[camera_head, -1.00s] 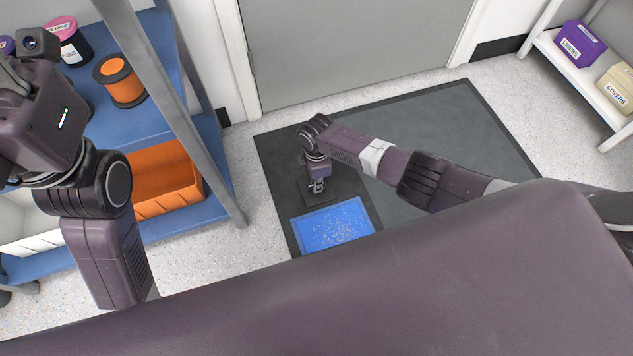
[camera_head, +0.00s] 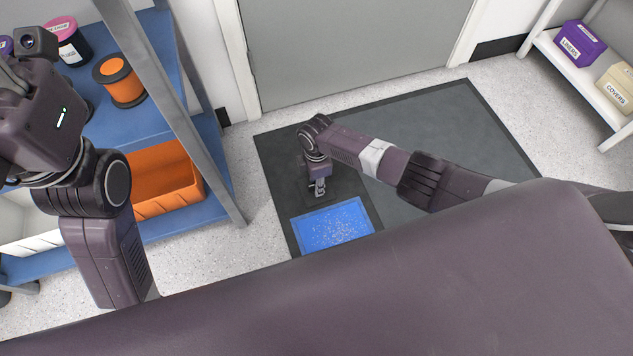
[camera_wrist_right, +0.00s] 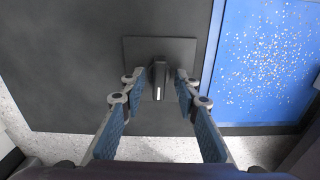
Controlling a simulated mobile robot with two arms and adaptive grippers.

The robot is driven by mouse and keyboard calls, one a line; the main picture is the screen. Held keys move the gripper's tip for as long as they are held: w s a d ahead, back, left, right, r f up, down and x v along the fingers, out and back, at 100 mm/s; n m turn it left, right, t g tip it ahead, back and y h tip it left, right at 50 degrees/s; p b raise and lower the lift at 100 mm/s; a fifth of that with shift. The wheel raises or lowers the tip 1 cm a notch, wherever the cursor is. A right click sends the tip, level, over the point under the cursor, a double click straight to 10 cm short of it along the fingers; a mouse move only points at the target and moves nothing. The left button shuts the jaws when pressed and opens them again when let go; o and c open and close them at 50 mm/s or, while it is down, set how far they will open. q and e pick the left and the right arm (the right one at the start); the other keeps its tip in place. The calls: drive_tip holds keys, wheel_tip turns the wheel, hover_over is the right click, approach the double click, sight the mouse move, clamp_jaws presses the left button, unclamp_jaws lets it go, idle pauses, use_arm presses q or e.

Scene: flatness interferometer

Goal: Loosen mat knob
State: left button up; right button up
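A dark upright knob (camera_wrist_right: 159,80) stands on a square dark plate (camera_wrist_right: 160,50) on the mat, in the right wrist view. In the head view the plate (camera_head: 335,198) lies beside the blue pad, and the knob is too small to tell from the gripper. My right gripper (camera_wrist_right: 161,76) points down, its fingertips on either side of the knob with small gaps showing, so it is open. It also shows in the head view (camera_head: 320,192). My left arm is at the left edge of the head view, its fingers not clearly seen.
A blue pad (camera_head: 330,227) with pale specks lies on the dark mat (camera_head: 420,130) in front of a grey door (camera_head: 350,45). A blue shelf (camera_head: 140,125) with an orange bin (camera_head: 165,180) stands left. A white shelf (camera_head: 575,75) holds boxes at right.

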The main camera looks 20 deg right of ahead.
drive_tip(key=shift+r, duration=0.1)
wheel_tip(320, 180, up, 12)
idle(0.5)
idle(0.5)
